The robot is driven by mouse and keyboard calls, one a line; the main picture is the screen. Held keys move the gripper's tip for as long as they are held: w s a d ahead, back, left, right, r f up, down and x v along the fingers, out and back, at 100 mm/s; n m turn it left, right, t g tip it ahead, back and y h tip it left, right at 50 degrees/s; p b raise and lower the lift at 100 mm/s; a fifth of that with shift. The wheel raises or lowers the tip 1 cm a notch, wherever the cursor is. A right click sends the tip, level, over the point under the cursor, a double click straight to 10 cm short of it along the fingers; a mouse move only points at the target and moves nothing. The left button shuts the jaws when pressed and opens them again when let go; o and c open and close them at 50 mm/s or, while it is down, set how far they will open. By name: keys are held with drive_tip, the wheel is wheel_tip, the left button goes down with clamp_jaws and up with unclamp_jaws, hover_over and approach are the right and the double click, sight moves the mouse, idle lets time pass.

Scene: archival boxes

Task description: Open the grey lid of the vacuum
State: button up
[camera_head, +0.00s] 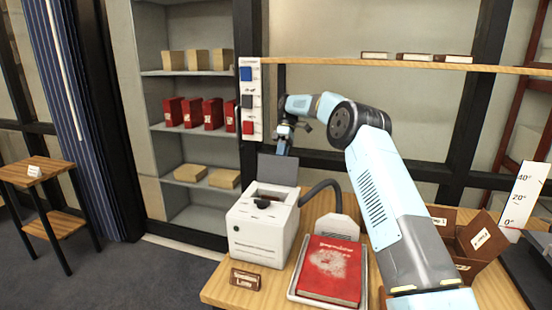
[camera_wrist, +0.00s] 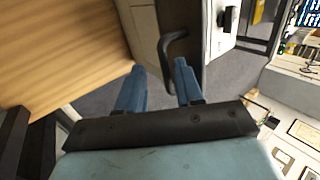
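The vacuum (camera_head: 262,238) is a white box on the wooden table, with a dark slot and a black knob on top. Its grey lid (camera_head: 279,170) stands raised, roughly upright, at the back of the opening. My gripper (camera_head: 284,146) is just above the lid's top edge; contact is too small to tell. In the wrist view my gripper (camera_wrist: 158,68) has its two blue fingers apart with nothing clearly between them. A dark panel, apparently the lid (camera_wrist: 188,18), lies beyond the fingertips. A black curved bar shows there too; I cannot tell whether it is handle or hose.
A grey hose (camera_head: 318,187) curves from the vacuum's right side to a white nozzle (camera_head: 337,226). A red book (camera_head: 331,271) lies in a white tray in front. Brown boxes (camera_head: 468,238) stand at the right. A shelf board (camera_head: 400,64) runs behind my arm.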

drive_tip(key=shift+s+d+r, duration=0.1)
drive_tip(key=shift+s+r, duration=0.2)
drive_tip(key=shift+r, duration=0.55)
drive_tip(key=shift+s+d+r, duration=0.1)
drive_tip(key=shift+s+r, duration=0.15)
drive_tip(key=shift+r, duration=0.55)
drive_tip(key=shift+s+r, duration=0.3)
drive_tip(key=shift+r, duration=0.55)
drive_tip(key=s+r, duration=0.3)
drive_tip(key=shift+d+r, duration=0.3)
drive_tip(key=shift+r, duration=0.1)
drive_tip(key=s+d+r, duration=0.2)
drive_tip(key=s+r, duration=0.2)
drive_tip(key=s, duration=0.5)
